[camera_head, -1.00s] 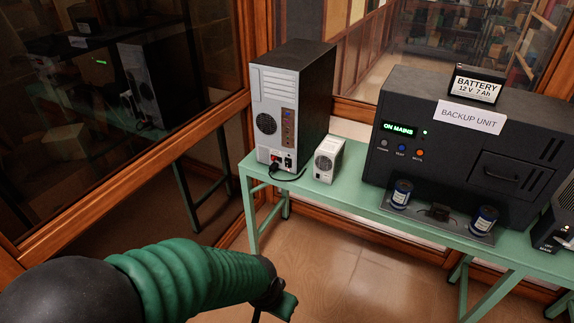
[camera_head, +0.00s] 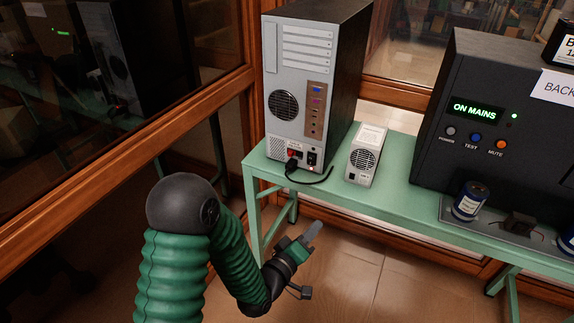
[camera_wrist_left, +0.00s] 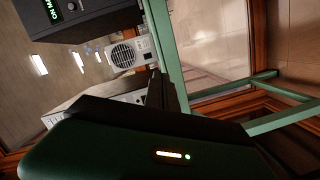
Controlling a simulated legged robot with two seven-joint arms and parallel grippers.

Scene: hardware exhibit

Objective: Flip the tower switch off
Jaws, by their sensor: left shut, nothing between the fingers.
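The computer tower (camera_head: 300,85) stands on the left end of the green bench, its grey rear panel facing me. A small red switch (camera_head: 294,153) sits low on that panel, above a black plug (camera_head: 292,168) with a cable. I cannot tell the switch's position. My left gripper (camera_head: 314,231) is shut and empty, in front of the bench edge and below the bench top, apart from the tower. In the left wrist view, a dark green housing of mine fills the bottom, partly covering what seems to be the tower (camera_wrist_left: 75,104). My right gripper is not in view.
A small grey box with a fan (camera_head: 367,160) stands right of the tower. The black backup unit (camera_head: 480,130), reading "ON MAINS", is farther right, with blue cans (camera_head: 469,203) before it. The green bench (camera_head: 405,207) has a front edge and legs. A wood-framed glass wall is at left.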

